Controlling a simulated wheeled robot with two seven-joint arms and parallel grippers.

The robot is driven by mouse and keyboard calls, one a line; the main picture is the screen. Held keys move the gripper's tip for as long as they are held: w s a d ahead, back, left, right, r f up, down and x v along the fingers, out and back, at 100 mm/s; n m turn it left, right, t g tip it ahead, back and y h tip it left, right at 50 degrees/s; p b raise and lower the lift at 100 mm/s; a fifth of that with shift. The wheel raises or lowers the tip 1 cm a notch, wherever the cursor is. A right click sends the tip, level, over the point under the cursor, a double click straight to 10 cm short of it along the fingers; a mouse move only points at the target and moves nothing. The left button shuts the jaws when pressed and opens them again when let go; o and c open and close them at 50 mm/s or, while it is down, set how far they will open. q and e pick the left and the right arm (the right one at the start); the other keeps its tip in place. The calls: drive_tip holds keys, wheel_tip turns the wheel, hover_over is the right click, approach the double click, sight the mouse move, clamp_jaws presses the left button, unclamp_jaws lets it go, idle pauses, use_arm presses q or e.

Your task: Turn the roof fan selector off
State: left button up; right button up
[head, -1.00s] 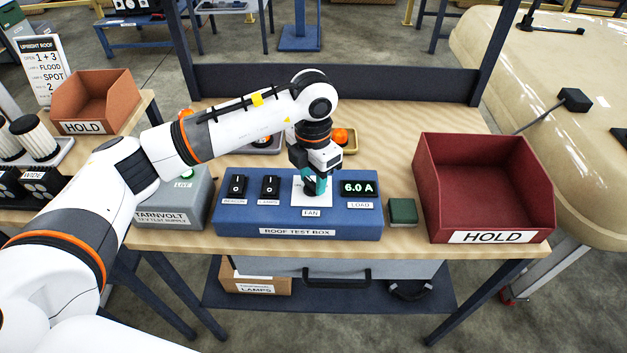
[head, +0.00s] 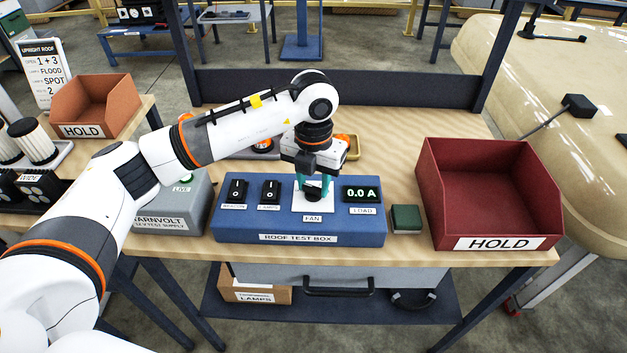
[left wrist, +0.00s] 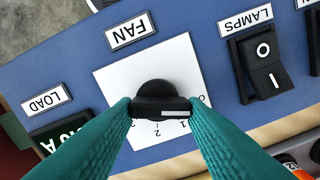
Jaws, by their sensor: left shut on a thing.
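The roof test box (head: 225,222) is a blue panel on the bench. Its black fan selector (left wrist: 156,88) is a knob on a white plate (head: 300,203) above the FAN label. My left gripper (head: 313,188) points down at the plate, its teal fingers shut on the knob from both sides. In the left wrist view, the knob's white pointer lies on the right, toward the 0 end of the scale. Marks 1 and 2 show beside the knob; the finger partly covers the scale. The load display (head: 361,194) reads 0.0 A. My right gripper is not in view.
BEACON (head: 236,189) and LAMPS (head: 270,190) rockers sit left of the knob. The grey supply (head: 180,205) is left of the box. A small green block (head: 406,218) and a red HOLD bin (head: 489,210) stand on the right.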

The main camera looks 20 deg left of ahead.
use_arm(q)
drive_tip(key=shift+r, duration=0.1)
drive_tip(key=o, duration=1)
wheel_tip(320, 180, up, 12)
drive_tip(key=b, duration=0.1)
drive_tip(key=shift+s, duration=0.1)
